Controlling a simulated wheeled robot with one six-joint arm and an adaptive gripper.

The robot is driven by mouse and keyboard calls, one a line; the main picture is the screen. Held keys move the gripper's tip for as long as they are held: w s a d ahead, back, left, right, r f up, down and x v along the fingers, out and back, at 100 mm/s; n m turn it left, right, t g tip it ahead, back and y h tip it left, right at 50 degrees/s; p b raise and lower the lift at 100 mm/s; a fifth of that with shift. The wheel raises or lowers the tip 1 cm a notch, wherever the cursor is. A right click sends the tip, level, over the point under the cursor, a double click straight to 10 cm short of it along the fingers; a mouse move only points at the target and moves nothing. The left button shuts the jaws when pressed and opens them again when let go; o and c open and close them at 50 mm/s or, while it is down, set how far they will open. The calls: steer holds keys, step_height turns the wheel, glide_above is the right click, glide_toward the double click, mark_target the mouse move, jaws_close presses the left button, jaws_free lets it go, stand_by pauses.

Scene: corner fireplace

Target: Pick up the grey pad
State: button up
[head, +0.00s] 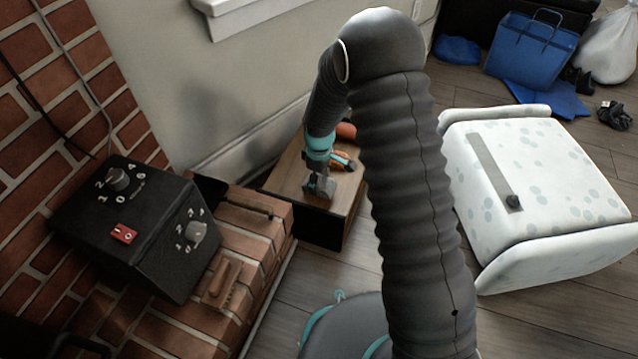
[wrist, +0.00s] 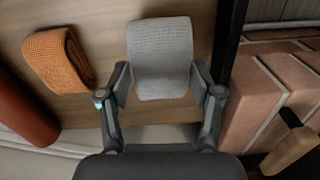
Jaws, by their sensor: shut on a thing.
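The grey pad (wrist: 161,50) has a waffle texture and lies between the two fingers of my gripper (wrist: 160,88) in the wrist view. Both fingertips press on its side edges. In the head view my gripper (head: 319,176) points down over the low wooden-topped table (head: 287,182). Only a small grey part of the pad (head: 321,188) shows there, under the fingers. It is at or just above the table top; I cannot tell which.
A folded orange cloth (wrist: 57,60) and a red-orange rounded object (wrist: 22,108) are beside the pad. The brick hearth (head: 262,228) with a black control box (head: 130,225) stands left of the table. A white spotted pouf (head: 535,185) stands right.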

steer(key=s+d+r+p, duration=0.1)
steer(key=s+d+r, duration=0.2)
steer(key=d+r, duration=0.5)
steer(key=d, duration=0.3)
steer(key=shift+s+r, duration=0.2)
steer(key=shift+s, duration=0.1)
